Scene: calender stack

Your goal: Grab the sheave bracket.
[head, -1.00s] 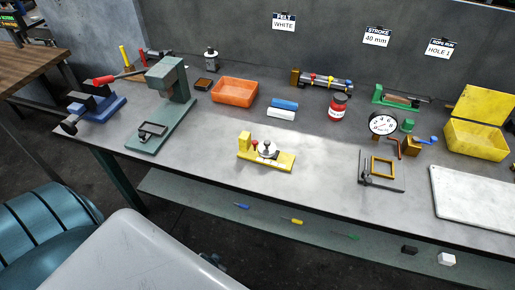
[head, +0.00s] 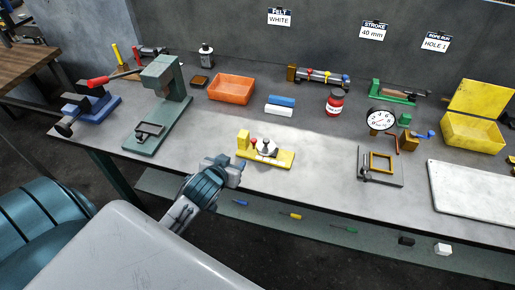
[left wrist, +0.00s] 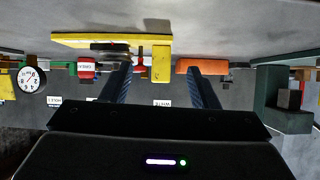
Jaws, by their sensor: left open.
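A yellow-based fixture (head: 270,160) with an upright yellow block, a red knob and a grey round-topped part sits near the bench's front edge. It also shows in the upside-down left wrist view, where its yellow block (left wrist: 161,63) appears between the fingers, farther off. My left gripper (head: 237,168) is open and empty at the bench's front edge, just left of and in front of this fixture, apart from it. A small orange-brown bracket (head: 408,143) with a blue handle stands at the right. I cannot tell for sure which part is the sheave bracket. My right gripper is out of view.
A green press (head: 162,100) stands left, with an orange tray (head: 231,89) behind. A dial gauge (head: 380,120), a dark frame fixture (head: 380,177), a yellow box (head: 472,133) and a white board (head: 478,194) are right.

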